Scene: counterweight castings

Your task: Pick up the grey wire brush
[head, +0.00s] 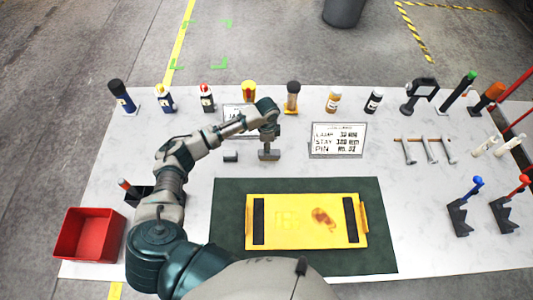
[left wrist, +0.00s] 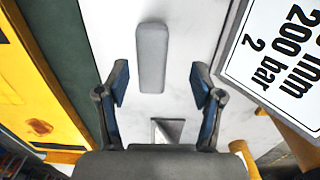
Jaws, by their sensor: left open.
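The grey wire brush is probably the small grey rounded block (head: 231,156) lying on the white table behind the dark green mat. No bristles show. In the left wrist view a long grey block with rounded ends (left wrist: 151,57) lies flat beyond the fingers. My left gripper (head: 268,155) is just right of this block in the head view and points down. In the left wrist view its two fingers (left wrist: 160,82) are spread, with nothing between the tips. The block is apart from both fingers. My right gripper is in no view.
A yellow tray (head: 288,198) sits on the dark mat (head: 228,188) in front. Two printed signs stand behind, one at the right (head: 337,140). Several bottles line the back edge. A red bin (head: 88,235) is front left. Metal pins (head: 427,150) and hooked stands are right.

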